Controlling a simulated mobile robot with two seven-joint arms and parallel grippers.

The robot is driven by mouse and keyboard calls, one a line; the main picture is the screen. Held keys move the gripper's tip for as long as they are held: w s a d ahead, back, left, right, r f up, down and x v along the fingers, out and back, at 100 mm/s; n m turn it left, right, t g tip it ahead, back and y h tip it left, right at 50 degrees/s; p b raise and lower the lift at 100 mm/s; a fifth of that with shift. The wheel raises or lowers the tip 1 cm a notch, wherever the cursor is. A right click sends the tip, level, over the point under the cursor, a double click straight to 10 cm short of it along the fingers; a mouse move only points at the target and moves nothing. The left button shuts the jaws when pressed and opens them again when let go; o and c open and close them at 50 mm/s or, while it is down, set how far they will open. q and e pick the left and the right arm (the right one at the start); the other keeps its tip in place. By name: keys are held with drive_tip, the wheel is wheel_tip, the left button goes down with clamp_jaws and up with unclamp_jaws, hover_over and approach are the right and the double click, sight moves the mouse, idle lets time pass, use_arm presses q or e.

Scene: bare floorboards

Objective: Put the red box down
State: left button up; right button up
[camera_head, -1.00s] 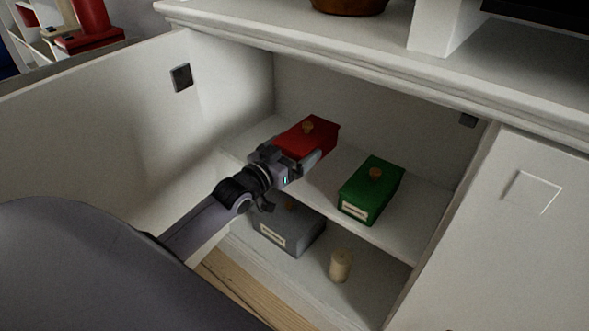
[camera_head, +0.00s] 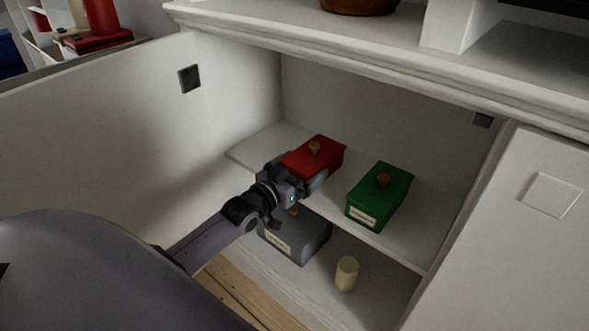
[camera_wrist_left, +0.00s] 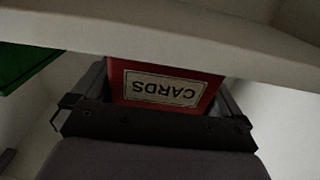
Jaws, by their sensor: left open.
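The red box (camera_head: 314,156) with a small knob on its lid is on the upper shelf (camera_head: 262,147) of the open white cabinet, left of the green box. In the left wrist view the red box (camera_wrist_left: 165,84) shows its "CARDS" label, upside down, between the fingers. My left gripper (camera_head: 300,177) is at the near end of the red box, its jaws open with a finger on either side. The box looks level and seems to rest on the shelf, but its underside is hidden. My right gripper is not in view.
A green box (camera_head: 380,195) stands to the right on the same shelf. A grey box (camera_head: 296,238) and a cream cylinder (camera_head: 346,273) are on the level below. The open door (camera_head: 100,130) is at left, and the cabinet's top ledge (camera_head: 330,55) overhangs.

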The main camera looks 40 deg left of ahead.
use_arm(q)
drive_tip(key=shift+s+a+p, duration=0.5)
drive_tip(key=shift+s+p, duration=1.45)
drive_tip(key=shift+s, duration=4.05)
drive_tip(key=s+d+r+g+h, duration=0.1)
drive_tip(key=s+d+g+h, duration=0.1)
drive_tip(key=d, duration=1)
drive_tip(key=s+d+m+g+h, duration=0.1)
drive_tip(key=s+d+g+h, duration=0.2)
drive_tip(key=s+d, duration=0.4)
drive_tip(key=d+g, duration=0.1)
drive_tip(key=d, duration=0.5)
drive_tip(key=shift+d+r+m, duration=0.25)
drive_tip(key=shift+r+m, duration=0.05)
drive_tip(key=shift+r, duration=0.05)
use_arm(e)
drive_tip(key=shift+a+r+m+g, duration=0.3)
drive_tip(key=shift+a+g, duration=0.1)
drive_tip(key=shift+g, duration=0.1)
use_arm(q)
drive_tip(key=shift+s, duration=0.1)
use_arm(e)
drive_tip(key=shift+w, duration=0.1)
